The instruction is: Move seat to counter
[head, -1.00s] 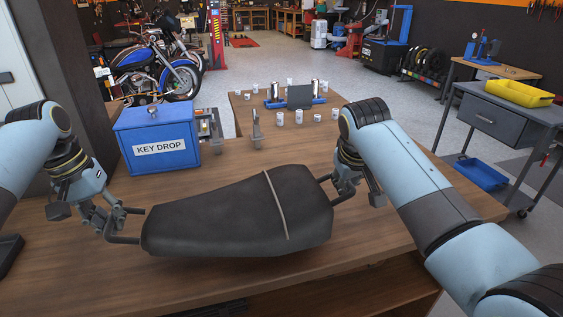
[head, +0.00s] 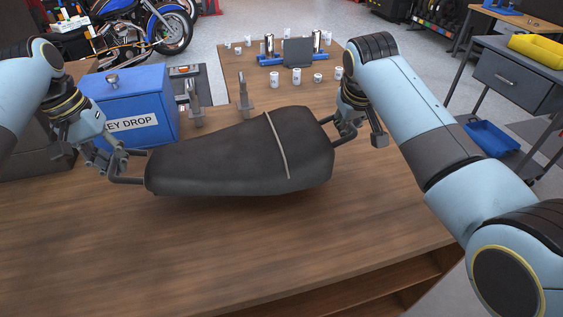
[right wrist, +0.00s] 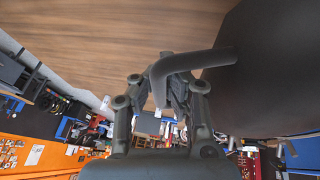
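The seat (head: 235,155) is a long black motorcycle seat with a light strap across it and a dark bent bar at each end. It is over the brown wooden counter (head: 230,240); I cannot tell whether its underside touches it. My left gripper (head: 116,166) is shut on the bar at the seat's left end. My right gripper (head: 343,132) is shut on the bar at the right end. In the right wrist view, the bar runs between the right gripper's fingers (right wrist: 172,85) and the seat (right wrist: 270,80) fills the right side. The fingertips are partly hidden.
A blue key drop box (head: 135,105) stands behind the seat's left end. Grey upright metal parts (head: 244,97) stand just behind the seat. Several small white cans (head: 296,76) and a blue stand (head: 292,58) are further back. The counter's front is clear.

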